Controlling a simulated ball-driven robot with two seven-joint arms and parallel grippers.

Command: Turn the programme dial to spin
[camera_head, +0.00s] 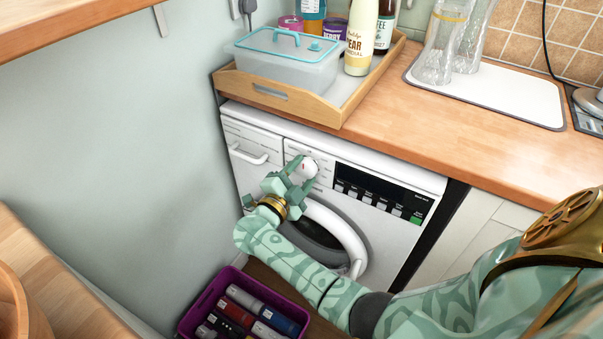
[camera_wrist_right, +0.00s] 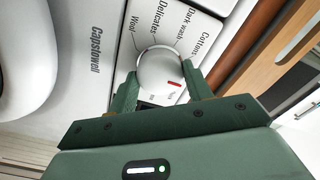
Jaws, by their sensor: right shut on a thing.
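The white washing machine (camera_head: 390,228) stands under the worktop. Its round white programme dial (camera_head: 309,167) is on the upper front, left of the dark display. In the right wrist view the dial (camera_wrist_right: 160,68) has a red mark on its lower right. Printed labels fan out above it: Wool, Delicates, Dark wash and Cottons. Small labels below are too small to read surely. My right gripper (camera_head: 300,176) is at the dial, with one green finger on each side, shut on it. The fingers (camera_wrist_right: 162,88) hide parts of the dial's surroundings. My left gripper is out of view.
The detergent drawer handle (camera_head: 247,153) is just left of the dial, and the round door (camera_head: 340,235) is below. A wooden tray (camera_head: 270,92) with a plastic box stands on the worktop (camera_head: 440,125) above. A purple crate (camera_head: 190,322) holds several items below.

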